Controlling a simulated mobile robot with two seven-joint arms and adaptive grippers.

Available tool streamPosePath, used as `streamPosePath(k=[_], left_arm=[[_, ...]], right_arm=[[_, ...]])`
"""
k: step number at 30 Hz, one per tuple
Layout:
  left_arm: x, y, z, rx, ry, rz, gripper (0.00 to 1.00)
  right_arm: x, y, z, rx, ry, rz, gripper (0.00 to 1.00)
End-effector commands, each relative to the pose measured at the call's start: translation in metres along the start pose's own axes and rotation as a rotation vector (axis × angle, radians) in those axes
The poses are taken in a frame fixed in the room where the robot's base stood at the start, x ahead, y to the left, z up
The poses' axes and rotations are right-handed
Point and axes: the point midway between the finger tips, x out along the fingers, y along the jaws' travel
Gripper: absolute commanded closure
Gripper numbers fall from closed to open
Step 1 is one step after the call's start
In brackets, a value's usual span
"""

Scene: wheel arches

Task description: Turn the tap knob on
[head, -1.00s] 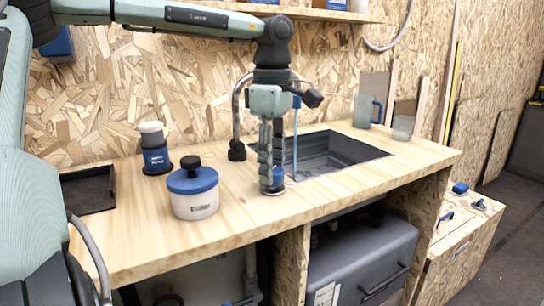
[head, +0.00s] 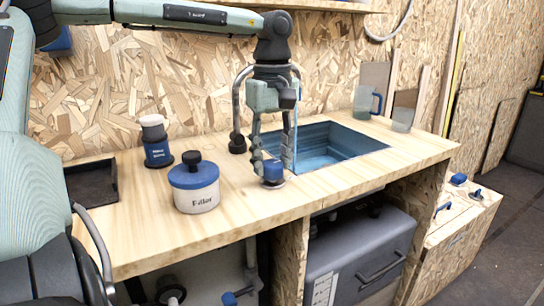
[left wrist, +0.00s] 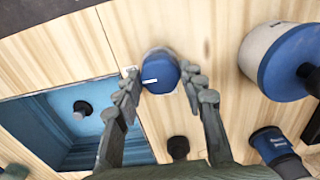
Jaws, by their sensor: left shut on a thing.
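My right gripper is not in view.
A white jar with blue lid (head: 194,185) and a blue-and-white container (head: 156,142) stand left of the knob. A black tray (head: 92,184) lies at the far left.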

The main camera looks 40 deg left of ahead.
Motion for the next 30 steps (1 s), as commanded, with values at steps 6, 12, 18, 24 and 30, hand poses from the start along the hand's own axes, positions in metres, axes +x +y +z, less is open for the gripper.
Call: streamPosePath(k=[6,12,18,24,30], left_arm=[[-0.0008,0.0006,0.0002,0.020,0.000,0.003,0.89],[-0.0008,0.0006,0.0002,0.021,0.000,0.002,0.89],[-0.0008,0.0005,0.0002,0.020,0.000,0.002,0.49],[-0.0004,0.0002,0.0001,0.019,0.000,0.001,0.39],[-0.0022,0.0002,0.0000,0.018,0.001,0.001,0.39]], right_arm=[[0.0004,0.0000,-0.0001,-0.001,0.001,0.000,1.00],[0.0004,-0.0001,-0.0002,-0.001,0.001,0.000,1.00],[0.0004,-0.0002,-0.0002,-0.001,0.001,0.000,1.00],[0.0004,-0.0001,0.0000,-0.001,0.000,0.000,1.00],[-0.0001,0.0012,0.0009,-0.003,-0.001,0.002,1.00]])
